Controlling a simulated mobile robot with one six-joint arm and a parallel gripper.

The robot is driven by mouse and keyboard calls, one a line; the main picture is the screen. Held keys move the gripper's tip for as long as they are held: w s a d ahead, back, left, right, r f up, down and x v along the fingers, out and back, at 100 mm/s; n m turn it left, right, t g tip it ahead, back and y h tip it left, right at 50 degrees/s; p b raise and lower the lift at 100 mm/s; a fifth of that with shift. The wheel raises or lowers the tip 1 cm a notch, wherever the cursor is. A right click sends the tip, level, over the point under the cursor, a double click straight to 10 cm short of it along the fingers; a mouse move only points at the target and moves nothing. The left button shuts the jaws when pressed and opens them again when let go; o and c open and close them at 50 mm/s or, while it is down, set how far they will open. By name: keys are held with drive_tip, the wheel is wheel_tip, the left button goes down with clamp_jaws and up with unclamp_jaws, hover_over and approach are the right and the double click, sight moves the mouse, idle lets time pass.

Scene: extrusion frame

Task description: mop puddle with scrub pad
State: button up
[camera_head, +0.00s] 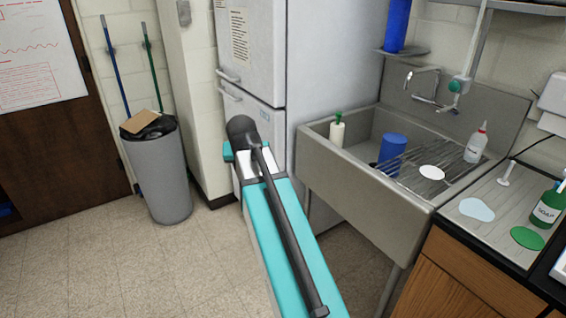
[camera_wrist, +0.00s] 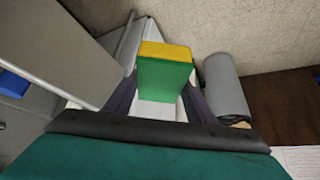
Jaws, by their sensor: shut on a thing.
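The scrub pad (camera_wrist: 165,78), green with a yellow layer along its top, is in the wrist view between the two dark fingers of my gripper (camera_wrist: 163,88). The gripper is shut on it. In the head view my arm covers the middle, and neither the fingers nor the pad can be made out. On the drainboard right of the sink lie a pale blue puddle (camera_head: 476,209) and a green puddle-like patch (camera_head: 527,238). Both are well to the right of my arm.
A green soap bottle (camera_head: 547,207) stands close to the green patch. The metal sink (camera_head: 367,202) holds a blue cup (camera_head: 392,153), a white bottle (camera_head: 475,144) and a white round item (camera_head: 432,172). A grey bin (camera_head: 158,175) and fridge (camera_head: 310,70) stand left of it.

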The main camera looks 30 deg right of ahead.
drive_tip(key=a+n+t+y, duration=0.1)
drive_tip(key=a+n+y, duration=0.2)
drive_tip(key=a, duration=1.7)
drive_tip(key=n, duration=0.3)
drive_tip(key=shift+r, duration=0.15)
drive_tip(key=shift+s, duration=0.1)
